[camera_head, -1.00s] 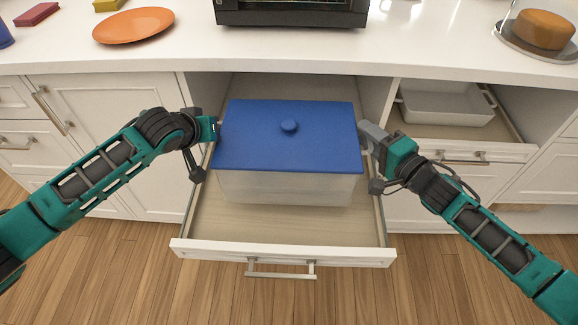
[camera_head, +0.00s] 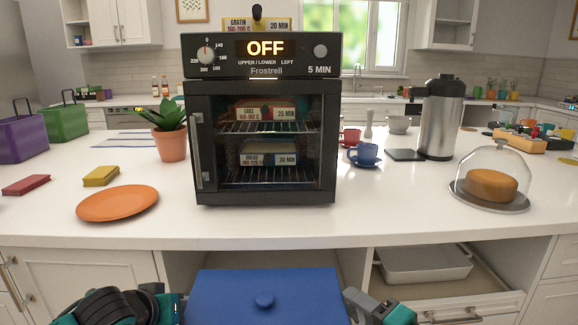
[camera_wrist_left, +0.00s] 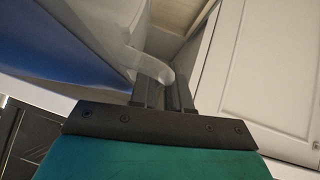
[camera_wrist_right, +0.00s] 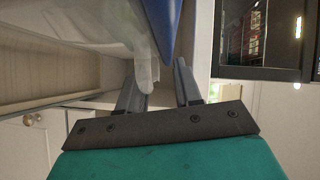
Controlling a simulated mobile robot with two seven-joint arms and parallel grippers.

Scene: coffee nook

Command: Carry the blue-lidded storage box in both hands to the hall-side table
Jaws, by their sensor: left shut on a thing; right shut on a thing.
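My left gripper (camera_wrist_left: 165,88) is shut on the clear handle on the other side, close under the lid's edge. The hall-side table cannot be made out.
The counter (camera_head: 400,215) holds a black oven (camera_head: 262,195), an orange plate (camera_head: 117,203), a potted plant (camera_head: 170,140), a steel flask (camera_head: 441,120) and a domed cake stand (camera_head: 490,190). An open drawer with a grey tray (camera_head: 424,262) is at the right below the counter.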

